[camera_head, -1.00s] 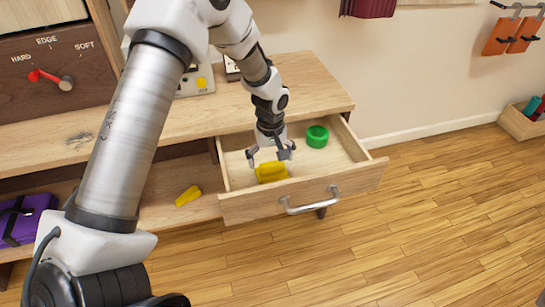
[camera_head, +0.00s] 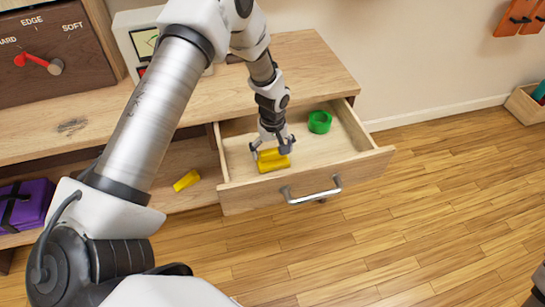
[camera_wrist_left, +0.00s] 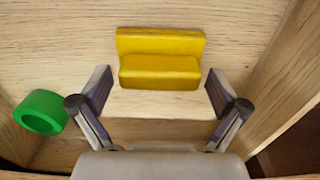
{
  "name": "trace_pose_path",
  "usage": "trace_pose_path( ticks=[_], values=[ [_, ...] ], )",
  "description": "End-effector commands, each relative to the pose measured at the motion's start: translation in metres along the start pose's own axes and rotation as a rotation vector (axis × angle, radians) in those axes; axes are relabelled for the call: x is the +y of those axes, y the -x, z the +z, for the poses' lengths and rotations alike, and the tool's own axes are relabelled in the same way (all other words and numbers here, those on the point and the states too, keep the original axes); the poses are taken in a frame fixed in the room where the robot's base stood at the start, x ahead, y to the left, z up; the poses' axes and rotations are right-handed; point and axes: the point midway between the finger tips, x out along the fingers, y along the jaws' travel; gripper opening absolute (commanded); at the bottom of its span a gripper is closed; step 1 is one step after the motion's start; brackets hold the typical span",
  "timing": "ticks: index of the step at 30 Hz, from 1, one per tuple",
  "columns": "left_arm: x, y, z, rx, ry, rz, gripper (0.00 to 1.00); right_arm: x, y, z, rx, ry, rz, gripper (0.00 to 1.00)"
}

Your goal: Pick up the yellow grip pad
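The yellow grip pad (camera_head: 272,161) lies in the open wooden drawer (camera_head: 236,198), near its front left. It has a stepped shape. In the left wrist view the pad (camera_wrist_left: 160,70) is ahead of my left gripper (camera_wrist_left: 158,98), roughly centred between the spread fingers. My left gripper (camera_head: 271,147) is open and points down into the drawer over the pad. The fingers do not close on it, and in the head view I cannot tell whether they touch it. My right gripper is not in view.
A green ring (camera_head: 319,121) lies in the drawer to the right of the pad; it also shows in the wrist view (camera_wrist_left: 41,112). Another yellow piece (camera_head: 186,180) lies on the lower shelf. A purple box (camera_head: 25,204) is at the left. Drawer walls stand close around my gripper.

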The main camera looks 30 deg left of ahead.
Motion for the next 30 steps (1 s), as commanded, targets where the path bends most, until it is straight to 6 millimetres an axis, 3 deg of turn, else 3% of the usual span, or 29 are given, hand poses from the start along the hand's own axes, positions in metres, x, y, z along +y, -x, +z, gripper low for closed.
trace_pose_path(
  ticks=[1,3,4,14,17,24,30],
  values=[
    [0.000,0.000,0.000,0.000,0.000,0.000,0.75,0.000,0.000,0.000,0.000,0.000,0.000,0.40],
    [0.000,0.000,0.000,0.000,0.000,0.000,0.50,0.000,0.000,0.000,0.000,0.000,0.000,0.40],
    [0.000,0.000,0.000,0.000,0.000,0.000,0.45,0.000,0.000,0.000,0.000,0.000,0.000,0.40],
    [0.000,0.003,0.000,-0.001,0.000,0.000,0.45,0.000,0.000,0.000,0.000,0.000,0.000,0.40],
    [0.000,0.017,0.000,0.001,0.000,0.002,0.45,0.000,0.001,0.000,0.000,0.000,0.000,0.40],
    [0.001,0.075,-0.001,0.002,0.002,0.003,0.45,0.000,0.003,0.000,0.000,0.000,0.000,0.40],
    [0.000,0.099,0.000,-0.001,0.001,-0.001,0.45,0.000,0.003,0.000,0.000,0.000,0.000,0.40]
  ],
)
